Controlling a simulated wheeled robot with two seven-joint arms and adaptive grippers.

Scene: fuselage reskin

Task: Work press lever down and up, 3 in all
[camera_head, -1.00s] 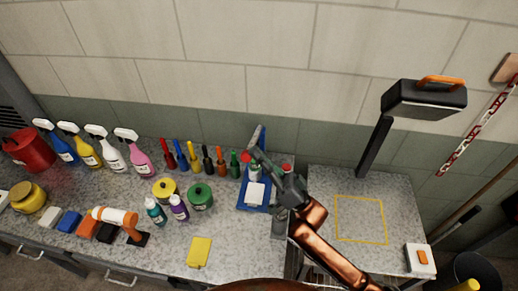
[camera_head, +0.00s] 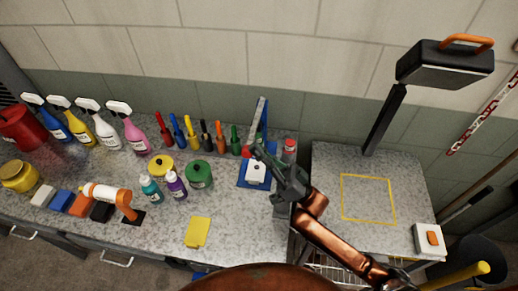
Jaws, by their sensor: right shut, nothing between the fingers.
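The press is a blue stand (camera_head: 246,179) on the speckled bench. A grey bar (camera_head: 259,116), which looks like its lever, rises steeply behind my gripper. A white block (camera_head: 255,172) shows low on the stand. My right gripper (camera_head: 260,153) comes in from the lower right and is shut and empty. Its fingertips overlap the press just below the grey bar in the picture. I cannot tell whether they touch it. The gripper hides part of the press. My left gripper is not in view.
Several coloured bottles (camera_head: 235,139) stand close left of the press. A red-capped container (camera_head: 289,150) is just right of it. Spray bottles (camera_head: 134,130) and jars (camera_head: 198,174) stand further left. A black box on a post (camera_head: 444,66) overhangs the right table.

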